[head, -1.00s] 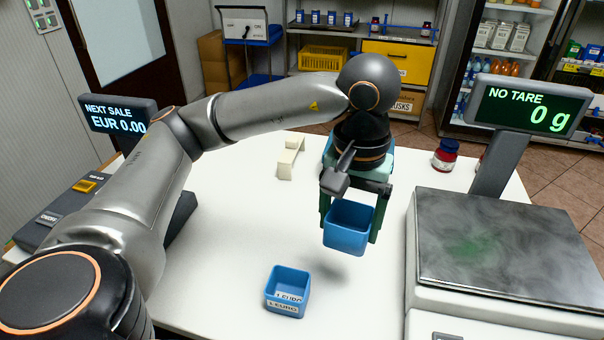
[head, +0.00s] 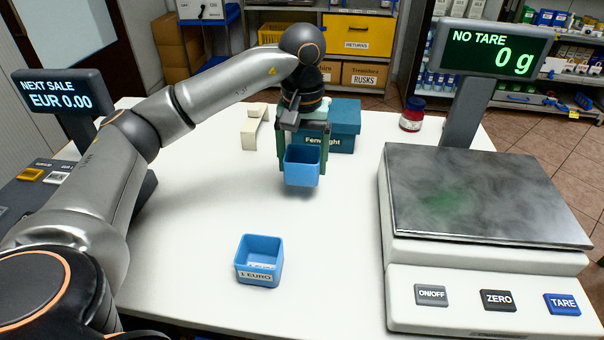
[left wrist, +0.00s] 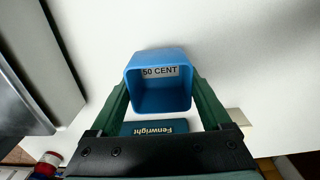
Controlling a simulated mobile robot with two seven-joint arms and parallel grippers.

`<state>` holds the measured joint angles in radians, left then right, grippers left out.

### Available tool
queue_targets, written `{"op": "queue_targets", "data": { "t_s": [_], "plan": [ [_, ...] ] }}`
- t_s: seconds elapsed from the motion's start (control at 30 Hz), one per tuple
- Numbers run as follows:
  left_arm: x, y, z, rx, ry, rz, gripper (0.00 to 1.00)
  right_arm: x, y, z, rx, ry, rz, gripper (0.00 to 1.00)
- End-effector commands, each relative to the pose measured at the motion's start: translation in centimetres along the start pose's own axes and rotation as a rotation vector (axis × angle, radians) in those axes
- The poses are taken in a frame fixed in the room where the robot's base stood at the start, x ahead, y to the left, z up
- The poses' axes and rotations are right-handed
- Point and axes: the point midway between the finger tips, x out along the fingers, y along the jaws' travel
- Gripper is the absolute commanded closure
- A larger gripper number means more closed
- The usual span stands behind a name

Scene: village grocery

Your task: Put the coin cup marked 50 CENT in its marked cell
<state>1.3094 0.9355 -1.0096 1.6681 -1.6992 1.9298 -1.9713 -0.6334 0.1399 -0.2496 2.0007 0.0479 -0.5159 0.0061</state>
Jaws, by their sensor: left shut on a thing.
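The blue coin cup marked 50 CENT (head: 303,172) is in my left gripper (head: 303,158), held above the white counter. In the left wrist view, the cup (left wrist: 160,98) sits between the two green fingers, with its 50 CENT label legible. My left gripper is shut on it from both sides. A second blue cup, marked 1 EURO (head: 259,262), stands upright on the counter in front, apart from the gripper. No cell marked for the 50 CENT cup is visible. My right gripper is not in view.
A teal Fenwright box (head: 345,126) stands behind the held cup, partly hidden by my gripper. A cream block (head: 255,128) is left of it. A scale (head: 480,195) fills the right side; a red jar (head: 412,114) stands behind it. The counter's middle (head: 200,215) is clear.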

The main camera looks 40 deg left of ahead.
Motion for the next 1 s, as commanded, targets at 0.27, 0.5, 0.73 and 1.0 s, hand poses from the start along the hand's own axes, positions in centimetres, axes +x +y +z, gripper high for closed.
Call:
{"op": "queue_targets", "data": {
  "t_s": [0.27, 0.5, 0.73, 1.0],
  "plan": [
    [2.6, -0.3, -0.9, 0.002, -0.003, -0.003, 0.71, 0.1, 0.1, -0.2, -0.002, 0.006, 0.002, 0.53],
    [4.2, -0.2, -0.9, 0.002, 0.002, 0.000, 0.71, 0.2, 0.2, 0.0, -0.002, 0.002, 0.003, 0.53],
    [4.5, -0.2, -0.9, 0.002, 0.001, 0.000, 0.71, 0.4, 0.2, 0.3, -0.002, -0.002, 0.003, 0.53],
    [4.5, -0.2, -0.9, 0.002, 0.001, 0.000, 0.00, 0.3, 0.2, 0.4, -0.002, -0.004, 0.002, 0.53]
  ]
}}
